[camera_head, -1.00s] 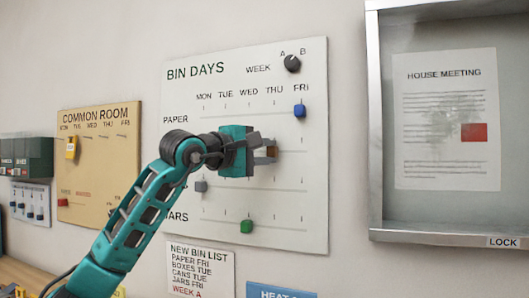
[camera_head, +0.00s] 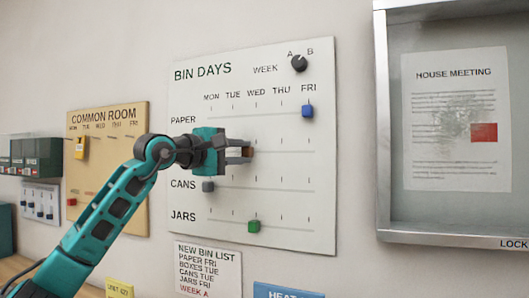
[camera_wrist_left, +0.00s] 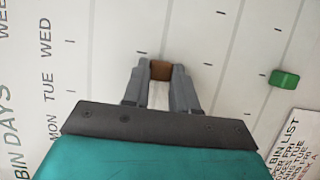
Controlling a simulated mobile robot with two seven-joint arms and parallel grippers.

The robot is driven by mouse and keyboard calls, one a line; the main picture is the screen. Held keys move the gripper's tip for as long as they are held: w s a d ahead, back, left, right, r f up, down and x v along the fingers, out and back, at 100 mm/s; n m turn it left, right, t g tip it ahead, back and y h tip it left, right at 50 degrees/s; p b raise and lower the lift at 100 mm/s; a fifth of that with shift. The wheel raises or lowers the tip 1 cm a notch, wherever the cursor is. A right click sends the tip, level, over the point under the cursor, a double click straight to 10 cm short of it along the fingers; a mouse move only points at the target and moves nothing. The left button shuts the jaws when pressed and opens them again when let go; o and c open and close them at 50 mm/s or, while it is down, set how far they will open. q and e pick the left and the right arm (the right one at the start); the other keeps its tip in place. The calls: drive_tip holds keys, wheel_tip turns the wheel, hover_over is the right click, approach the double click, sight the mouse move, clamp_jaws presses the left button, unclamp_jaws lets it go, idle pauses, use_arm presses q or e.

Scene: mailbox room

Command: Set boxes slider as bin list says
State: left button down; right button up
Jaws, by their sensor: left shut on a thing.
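The BIN DAYS board (camera_head: 320,200) hangs on the wall with day columns MON to FRI. My left gripper (camera_head: 249,151) is shut on the brown boxes slider (camera_head: 252,153), close to the WED column. The left wrist view shows this slider (camera_wrist_left: 160,70) between the fingertips. The BOXES label is hidden behind my arm. The blue paper slider (camera_head: 307,111) is at FRI, the grey cans slider (camera_head: 208,187) at MON, the green jars slider (camera_head: 254,226) near WED. The NEW BIN LIST (camera_head: 208,268) reads paper FRI, boxes TUE, cans TUE, jars FRI, week A. My right gripper is not in view.
A black week knob (camera_head: 299,64) sits at the board's top right. The COMMON ROOM board (camera_head: 110,190) hangs left, partly behind my arm. A metal-framed notice case (camera_head: 383,130) stands out at the right. A blue sign (camera_head: 288,291) is below the board.

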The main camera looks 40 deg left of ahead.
sight(235, 152)
use_arm(q)
drive_tip(key=a, duration=0.1)
drive_tip(key=s+a, duration=0.1)
drive_tip(key=a, duration=0.1)
drive_tip(key=shift+a, duration=0.8)
drive_tip(key=c, duration=1.1)
unclamp_jaws()
drive_tip(key=shift+o, duration=1.1)
drive_tip(key=shift+s, duration=0.15)
